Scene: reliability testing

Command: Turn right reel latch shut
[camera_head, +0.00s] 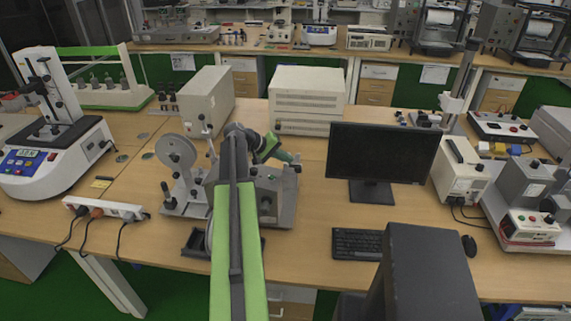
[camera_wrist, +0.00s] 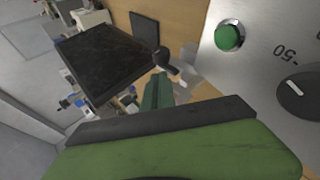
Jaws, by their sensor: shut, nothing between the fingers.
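The reel machine stands on the bench in the head view, with a pale round reel (camera_head: 176,152) on its left side and a grey control box (camera_head: 268,196) on its right. My green and black arm crosses in front of its middle and hides part of it. My gripper (camera_head: 290,158) is dark green, shut and empty, above the control box's right end. In the wrist view my gripper (camera_wrist: 157,92) points at a small black knob-like part (camera_wrist: 166,61) on a pale support, seemingly close to it. I cannot tell whether they touch, nor which way the right latch is turned.
A grey panel with a green button (camera_wrist: 229,37) and a dark dial (camera_wrist: 298,92) lies close on the right in the wrist view. A monitor (camera_head: 382,155) and keyboard (camera_head: 358,243) stand right of the machine. Beige boxes (camera_head: 306,98) stand behind. A power strip (camera_head: 105,209) lies left.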

